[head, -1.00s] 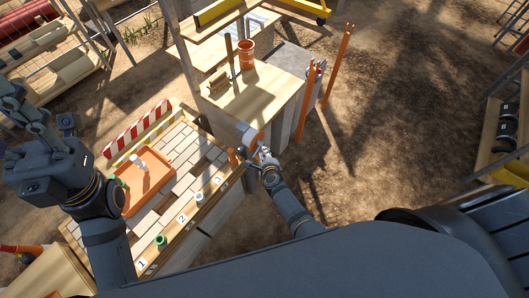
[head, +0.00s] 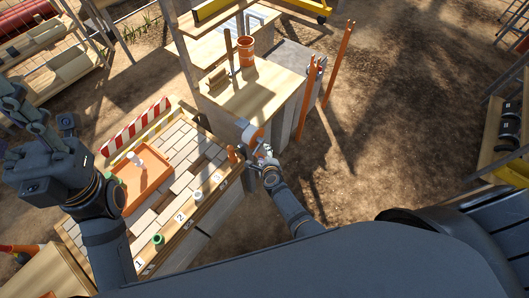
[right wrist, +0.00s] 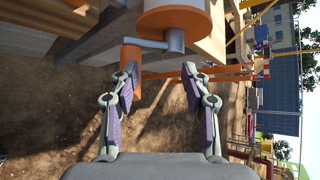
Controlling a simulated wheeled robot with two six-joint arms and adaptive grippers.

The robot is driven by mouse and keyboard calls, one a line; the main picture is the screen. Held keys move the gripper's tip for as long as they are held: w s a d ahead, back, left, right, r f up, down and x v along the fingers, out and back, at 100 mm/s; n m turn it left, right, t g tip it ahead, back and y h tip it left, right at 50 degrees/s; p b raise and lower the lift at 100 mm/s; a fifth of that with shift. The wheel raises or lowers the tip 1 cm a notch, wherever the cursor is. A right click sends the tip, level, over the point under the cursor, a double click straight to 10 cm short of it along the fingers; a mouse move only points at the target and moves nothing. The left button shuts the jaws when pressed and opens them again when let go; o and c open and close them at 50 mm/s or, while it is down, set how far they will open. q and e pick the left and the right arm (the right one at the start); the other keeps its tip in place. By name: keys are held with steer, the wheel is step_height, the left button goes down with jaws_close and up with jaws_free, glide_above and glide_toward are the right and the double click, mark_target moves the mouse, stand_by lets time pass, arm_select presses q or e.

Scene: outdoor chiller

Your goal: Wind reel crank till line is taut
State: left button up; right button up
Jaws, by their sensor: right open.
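The reel (head: 250,131), with an orange and pale grey body, is fixed at the right end of the bench in the head view. In the right wrist view the orange reel drum (right wrist: 176,17) is at the top, with a grey crank arm (right wrist: 150,43) ending in an orange handle (right wrist: 131,53). My right gripper (right wrist: 160,74) is open below the crank; the handle is by its left finger, partly hidden by it. No grip shows. In the head view my right gripper (head: 265,153) is beside the reel. My left gripper (head: 45,120) is open and empty at the left. I cannot make out the line.
An orange tray (head: 146,190) holding a white item sits on the paved bench, with a green cup (head: 158,240) on the numbered ledge. A wooden cabinet (head: 255,95) carrying an orange pot (head: 246,52) stands behind the reel. Open dirt (head: 400,130) lies to the right.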

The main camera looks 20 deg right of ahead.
step_height(320, 180, down, 5)
steer(key=b, duration=0.3)
steer(key=shift+r+b, duration=0.15)
steer(key=shift+b, duration=0.2)
steer(key=shift+r, duration=0.1)
steer(key=shift+s+r, duration=0.1)
